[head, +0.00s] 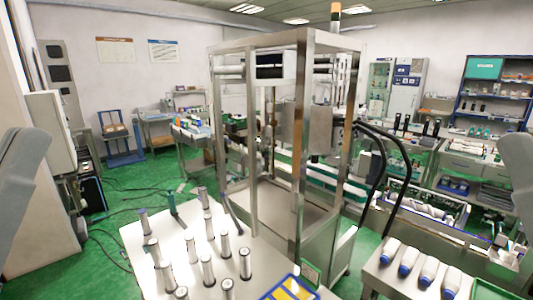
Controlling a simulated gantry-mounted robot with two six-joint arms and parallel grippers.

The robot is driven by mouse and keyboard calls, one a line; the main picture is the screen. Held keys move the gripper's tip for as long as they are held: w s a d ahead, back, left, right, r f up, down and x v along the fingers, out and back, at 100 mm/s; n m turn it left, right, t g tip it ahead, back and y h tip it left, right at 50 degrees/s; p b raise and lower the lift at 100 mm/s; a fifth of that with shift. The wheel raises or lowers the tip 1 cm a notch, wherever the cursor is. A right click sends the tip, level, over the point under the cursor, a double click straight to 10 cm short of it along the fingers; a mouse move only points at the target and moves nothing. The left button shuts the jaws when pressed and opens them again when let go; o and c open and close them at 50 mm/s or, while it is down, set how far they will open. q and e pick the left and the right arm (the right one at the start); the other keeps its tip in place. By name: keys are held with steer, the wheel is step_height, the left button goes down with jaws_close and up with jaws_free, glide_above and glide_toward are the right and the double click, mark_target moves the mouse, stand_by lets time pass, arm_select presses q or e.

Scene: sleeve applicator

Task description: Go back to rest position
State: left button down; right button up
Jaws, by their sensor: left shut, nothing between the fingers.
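Neither arm touches anything in view.
A white table (215,268) at front centre holds several upright metal cylinders (208,268) and a blue-and-yellow tray (290,290). A metal-framed machine (302,130) stands behind it. White bottles (430,272) lie on a bench at right.

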step_height(320, 180, up, 26)
steer(key=p, duration=2.3)
steer(key=shift+r, duration=0.25)
